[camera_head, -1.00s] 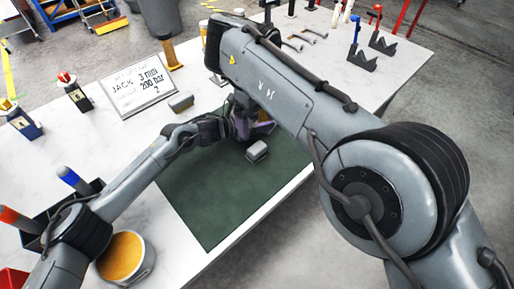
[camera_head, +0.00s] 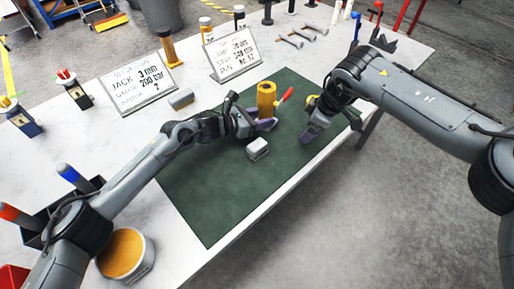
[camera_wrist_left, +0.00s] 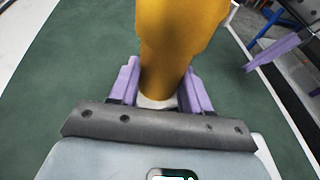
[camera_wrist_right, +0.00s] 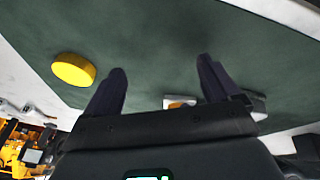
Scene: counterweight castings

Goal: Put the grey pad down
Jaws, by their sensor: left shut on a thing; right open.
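A small grey block (camera_head: 257,148), which looks like the grey pad, lies on the green mat (camera_head: 215,200) just below my left gripper. A second grey block (camera_head: 181,99) lies on the white table by the sign. My left gripper (camera_head: 264,124) is shut on a yellow cylinder (camera_head: 266,96), low on its body; in the left wrist view the cylinder (camera_wrist_left: 178,45) stands between the purple fingers. My right gripper (camera_head: 314,132) is open, over the mat's right edge, apart from both blocks. Its fingers (camera_wrist_right: 160,85) hold nothing in the right wrist view.
A red handle (camera_head: 286,94) shows beside the cylinder. A yellow disc (camera_wrist_right: 73,69) lies on the mat in the right wrist view. Two signs (camera_head: 137,86) (camera_head: 234,56) stand behind the mat. A tub of orange stuff (camera_head: 121,255) is at front left. The mat's front is clear.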

